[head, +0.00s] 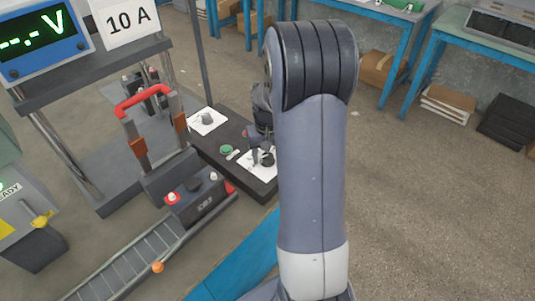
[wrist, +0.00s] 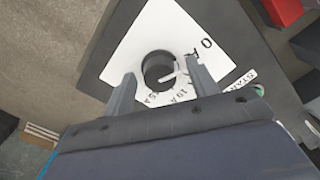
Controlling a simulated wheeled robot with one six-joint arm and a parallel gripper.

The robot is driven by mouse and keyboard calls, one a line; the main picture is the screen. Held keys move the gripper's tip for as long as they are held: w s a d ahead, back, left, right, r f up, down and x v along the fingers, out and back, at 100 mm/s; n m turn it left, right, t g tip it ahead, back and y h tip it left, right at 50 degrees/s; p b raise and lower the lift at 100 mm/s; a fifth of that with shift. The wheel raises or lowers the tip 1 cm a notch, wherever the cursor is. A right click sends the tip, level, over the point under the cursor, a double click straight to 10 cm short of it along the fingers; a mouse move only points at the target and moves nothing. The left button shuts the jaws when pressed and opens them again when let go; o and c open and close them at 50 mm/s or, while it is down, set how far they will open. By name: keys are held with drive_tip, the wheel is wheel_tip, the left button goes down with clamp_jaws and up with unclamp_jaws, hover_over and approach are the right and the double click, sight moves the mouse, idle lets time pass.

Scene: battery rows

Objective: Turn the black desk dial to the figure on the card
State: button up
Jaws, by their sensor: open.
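The black dial (wrist: 156,67) is a round knob on a white plate (wrist: 128,48) with printed figures. In the wrist view, figures such as 0 A and 10 A sit around its right and lower sides, partly covered by my gripper. A pale mark shows at the knob's right side; I cannot tell which figure it points to. My gripper (wrist: 160,76) is open, with one finger on each side of the knob; contact cannot be told. In the head view the plate (head: 247,168) lies on the dark desk (head: 228,171). The card (head: 127,20) reads 10 A.
A second white plate with a grey knob (head: 207,118) lies farther back on the desk. A green button (head: 226,149) is beside the near plate. A battery (head: 200,199) with red ends stands left of the desk, by a roller conveyor (head: 125,270).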

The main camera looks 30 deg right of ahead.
drive_tip(key=shift+c, duration=0.2)
drive_tip(key=c, duration=1)
drive_tip(key=shift+o, duration=0.2)
drive_tip(key=shift+m, duration=0.4)
drive_tip(key=m, duration=0.3)
drive_tip(key=shift+m+p, duration=0.3)
drive_tip(key=shift+m, duration=0.1)
drive_tip(key=m, duration=0.4)
drive_tip(key=shift+m, duration=0.3)
drive_tip(key=m, duration=0.4)
drive_tip(key=shift+p, duration=0.35)
drive_tip(key=shift+m, duration=2.2)
